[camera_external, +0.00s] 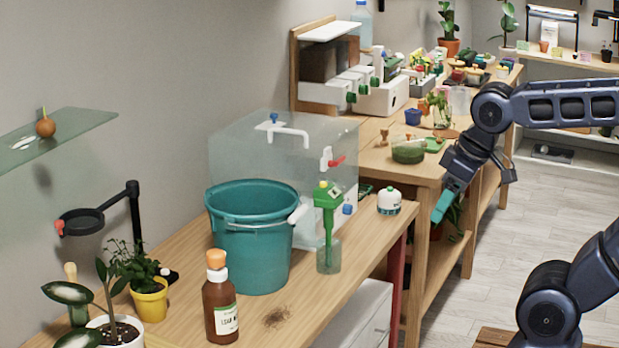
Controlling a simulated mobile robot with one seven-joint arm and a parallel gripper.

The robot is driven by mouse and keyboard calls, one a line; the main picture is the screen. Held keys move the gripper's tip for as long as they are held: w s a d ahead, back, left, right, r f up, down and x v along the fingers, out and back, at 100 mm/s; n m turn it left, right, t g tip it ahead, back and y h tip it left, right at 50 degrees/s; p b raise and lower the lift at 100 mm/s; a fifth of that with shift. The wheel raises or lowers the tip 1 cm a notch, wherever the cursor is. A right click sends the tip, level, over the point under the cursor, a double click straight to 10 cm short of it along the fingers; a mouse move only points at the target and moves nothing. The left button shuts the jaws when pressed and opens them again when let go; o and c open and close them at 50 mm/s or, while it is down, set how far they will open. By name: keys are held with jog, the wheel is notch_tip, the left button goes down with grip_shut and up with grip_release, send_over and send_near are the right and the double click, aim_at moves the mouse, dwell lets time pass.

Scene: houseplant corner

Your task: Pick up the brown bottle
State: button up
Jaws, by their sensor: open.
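The brown bottle (220,305) stands upright on the near wooden table, close to its front edge. It has an orange cap and a pale label facing front right. My gripper (440,207) is to the right of the table, up and well away from the bottle, with teal fingertips pointing down and left. It is open, and nothing shows between its fingers. The gap between the fingers is hard to see from this side.
A teal bucket (250,240) stands right behind the bottle, with a green-topped tool in a clear cup (328,256) to its right. A yellow potted plant (149,302) and a white potted plant (115,328) are to the left. Bare tabletop (320,300) lies right of the bottle.

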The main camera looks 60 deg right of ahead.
jog(key=w+r+m+g+h, duration=0.1)
jog(key=w+r+m, duration=0.2)
jog(key=w, duration=0.8)
jog(key=m+h, duration=0.3)
jog(key=m, duration=0.5)
send_over(213, 253)
jog(key=s+a, duration=0.2)
notch_tip(213, 253, down, 12)
jog(key=shift+g, duration=0.5)
jog(key=x, duration=0.5)
jog(key=shift+w+a, duration=0.1)
jog(key=shift+w, duration=0.15)
jog(key=shift+s+x, duration=0.15)
jog(key=shift+x, duration=1.1)
jog(key=shift+s+x, duration=0.1)
jog(key=shift+x, duration=1.2)
grip_shut()
